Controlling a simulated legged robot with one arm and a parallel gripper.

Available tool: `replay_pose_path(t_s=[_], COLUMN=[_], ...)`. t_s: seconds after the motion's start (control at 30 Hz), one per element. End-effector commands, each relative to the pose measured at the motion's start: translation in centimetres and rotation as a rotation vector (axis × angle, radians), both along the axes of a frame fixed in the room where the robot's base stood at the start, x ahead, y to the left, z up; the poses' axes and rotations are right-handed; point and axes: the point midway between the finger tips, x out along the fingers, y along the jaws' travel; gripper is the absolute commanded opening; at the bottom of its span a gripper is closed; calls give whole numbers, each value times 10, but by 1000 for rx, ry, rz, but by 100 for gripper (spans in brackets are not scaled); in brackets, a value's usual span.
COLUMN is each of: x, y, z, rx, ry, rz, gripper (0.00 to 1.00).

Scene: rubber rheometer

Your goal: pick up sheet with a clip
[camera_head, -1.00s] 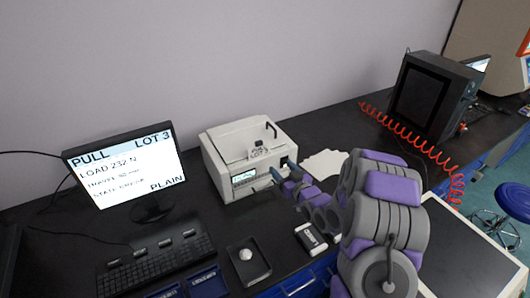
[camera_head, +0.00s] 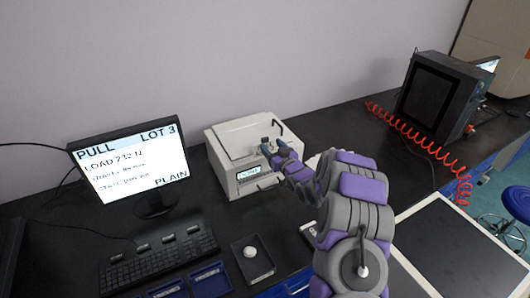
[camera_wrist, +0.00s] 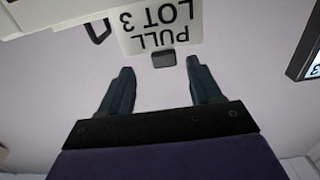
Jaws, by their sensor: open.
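A white sheet (camera_wrist: 160,27) printed "PULL LOT 3" shows upside down at the top of the wrist view. A small dark clip (camera_wrist: 164,60) sits at its edge nearest my gripper. My gripper (camera_wrist: 162,76) is open, its two dark fingers on either side of the clip's line, with nothing visible held between them. Whether the fingertips reach the clip's depth is hard to tell. In the head view my gripper (camera_head: 272,149) is at the front top of the white machine (camera_head: 240,140); the sheet is too small to make out there.
A monitor (camera_head: 133,165) and keyboard (camera_head: 160,258) stand to the left. A black tray with a white knob-like piece (camera_head: 250,253) lies in front of the machine. A black cabinet (camera_head: 437,95) and red coiled hose (camera_head: 420,150) are at the right. The machine has a dark handle (camera_wrist: 98,32).

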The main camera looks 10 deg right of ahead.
Motion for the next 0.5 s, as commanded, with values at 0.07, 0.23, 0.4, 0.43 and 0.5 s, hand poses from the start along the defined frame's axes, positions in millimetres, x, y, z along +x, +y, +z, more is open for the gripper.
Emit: replay_pose_path(t_s=[0.07, 0.23, 0.4, 0.43, 0.5], x=[2, 16, 36, 39, 44], y=[1, 9, 18, 18, 20], z=[0, 2, 2, 3, 4], rx=[0, -1, -1, -1, -1], ry=[-1, -6, -3, -3, -6], rz=[0, 2, 2, 2, 1], gripper=[64, 64, 64, 64, 64])
